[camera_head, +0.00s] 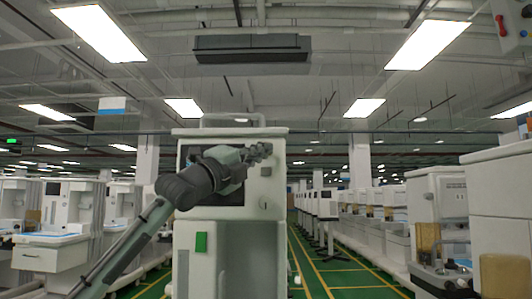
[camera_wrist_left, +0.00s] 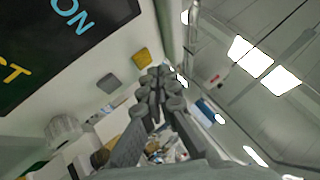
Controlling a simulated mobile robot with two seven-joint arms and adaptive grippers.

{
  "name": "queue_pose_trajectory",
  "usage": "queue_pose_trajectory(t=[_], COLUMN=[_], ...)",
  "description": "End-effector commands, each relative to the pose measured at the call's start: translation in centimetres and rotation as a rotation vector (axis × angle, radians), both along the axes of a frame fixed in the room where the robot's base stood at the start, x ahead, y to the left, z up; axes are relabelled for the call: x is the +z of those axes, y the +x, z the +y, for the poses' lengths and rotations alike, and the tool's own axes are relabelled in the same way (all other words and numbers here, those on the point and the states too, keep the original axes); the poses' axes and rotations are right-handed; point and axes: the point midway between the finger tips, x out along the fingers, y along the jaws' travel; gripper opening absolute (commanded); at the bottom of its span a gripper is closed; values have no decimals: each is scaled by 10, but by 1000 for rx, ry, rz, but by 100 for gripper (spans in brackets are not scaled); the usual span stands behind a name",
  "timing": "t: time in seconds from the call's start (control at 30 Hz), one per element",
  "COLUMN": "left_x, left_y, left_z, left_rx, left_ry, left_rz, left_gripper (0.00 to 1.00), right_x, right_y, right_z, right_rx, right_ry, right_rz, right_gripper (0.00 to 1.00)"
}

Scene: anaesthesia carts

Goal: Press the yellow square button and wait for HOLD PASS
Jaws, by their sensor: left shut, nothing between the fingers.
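The yellow square button (camera_wrist_left: 141,57) is on the pale front panel of a cart in the left wrist view, just up and left of my left fingertips. A grey square button (camera_wrist_left: 110,83) is beside it on the same panel. My left gripper (camera_wrist_left: 160,76) is shut and empty, close to the panel; I cannot tell whether it touches the button. In the head view the left gripper (camera_head: 258,152) is in front of the cart's (camera_head: 226,213) upper panel, and I cannot make out the yellow button there. My right gripper is not in view.
The dark display (camera_wrist_left: 55,45) shows blue "ON" and part of yellow lettering; no "HOLD PASS" is readable. A green patch (camera_head: 201,243) is on the cart's lower front. More carts (camera_head: 440,200) stand at the right, with a green floor aisle (camera_head: 318,273) between.

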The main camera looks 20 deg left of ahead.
Motion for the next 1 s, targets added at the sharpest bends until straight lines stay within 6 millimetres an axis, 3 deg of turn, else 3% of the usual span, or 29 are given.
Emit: queue_pose_trajectory(t=[0.17,0.63,1.0], left_x=[0,0,0], left_y=[-2,-44,-48], left_z=[-1,-13,-14], left_rx=[-1,-1,0], left_ry=[1,1,0], left_rz=[-1,-1,0], left_gripper=[0,0,0], right_x=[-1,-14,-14], right_y=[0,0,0], right_z=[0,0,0], right_rx=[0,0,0], right_ry=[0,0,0], right_rz=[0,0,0], right_gripper=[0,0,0])
